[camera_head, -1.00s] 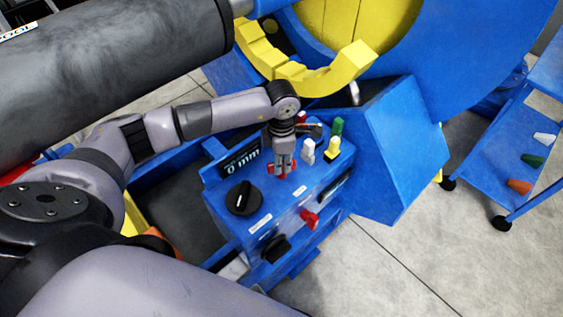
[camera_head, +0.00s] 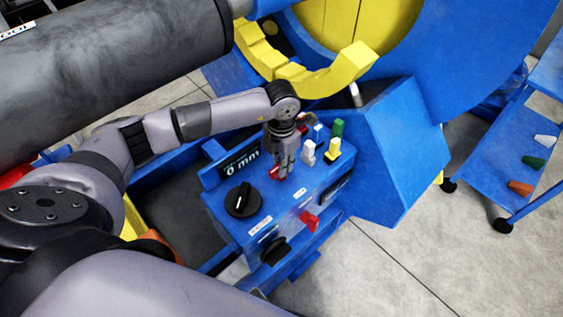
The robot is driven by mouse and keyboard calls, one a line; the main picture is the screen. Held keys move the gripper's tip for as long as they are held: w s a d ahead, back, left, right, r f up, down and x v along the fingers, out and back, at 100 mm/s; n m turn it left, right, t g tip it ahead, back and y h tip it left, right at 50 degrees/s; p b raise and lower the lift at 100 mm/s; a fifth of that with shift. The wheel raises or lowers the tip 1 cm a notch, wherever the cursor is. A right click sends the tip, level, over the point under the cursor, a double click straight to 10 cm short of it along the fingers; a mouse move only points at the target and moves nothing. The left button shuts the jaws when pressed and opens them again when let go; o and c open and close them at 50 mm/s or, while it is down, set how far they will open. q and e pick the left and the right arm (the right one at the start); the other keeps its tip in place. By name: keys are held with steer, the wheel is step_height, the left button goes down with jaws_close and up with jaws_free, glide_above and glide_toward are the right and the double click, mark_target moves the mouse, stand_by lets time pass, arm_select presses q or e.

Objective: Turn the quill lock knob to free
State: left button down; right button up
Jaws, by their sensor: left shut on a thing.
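The blue control box (camera_head: 292,205) stands in the middle of the camera_head view. My left gripper (camera_head: 281,174) points down onto its top face, its fingers shut on a small red knob (camera_head: 273,173). Most of this knob is hidden by the fingers; a red part shows at their left. No readable label shows which control is the quill lock knob. A black round knob (camera_head: 243,199) with a white pointer line sits on the top face, to the left and nearer. My right gripper is not in view.
A display (camera_head: 241,164) reads "0 mm". White (camera_head: 308,152), yellow (camera_head: 333,149) and green (camera_head: 338,127) switches stand close right of the gripper. A red knob (camera_head: 309,221) and a black knob (camera_head: 275,250) stick out of the front. A yellow curved part (camera_head: 335,72) overhangs behind.

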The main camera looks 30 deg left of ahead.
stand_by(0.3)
arm_select(q)
steer(key=c, duration=1.5)
jaws_free()
step_height(320, 180, up, 12)
